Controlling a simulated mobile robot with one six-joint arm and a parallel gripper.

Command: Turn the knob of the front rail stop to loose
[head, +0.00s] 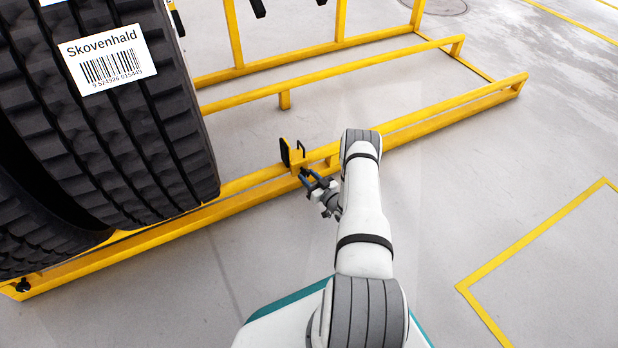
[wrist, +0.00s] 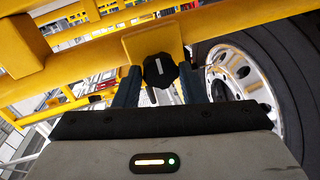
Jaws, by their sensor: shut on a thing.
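The front rail stop (head: 297,155) is a yellow bracket with a black pad, sitting on the yellow rail right of the big tyre in the head view. Its knob (wrist: 160,71) is black and faceted with a white line mark, seen face-on in the wrist view; the line stands nearly upright, slightly tilted. My gripper (wrist: 158,88) has its two blue-grey fingers on either side of the knob, shut on it. In the head view my gripper (head: 308,180) reaches the near side of the stop, and the knob is hidden there.
A large black tyre (head: 100,130) with a "Skovenhald" label (head: 105,62) stands on the rails at left. The yellow rack's rail (head: 430,124) runs on to the right, empty. Grey floor (head: 500,200) with yellow lines is clear at right.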

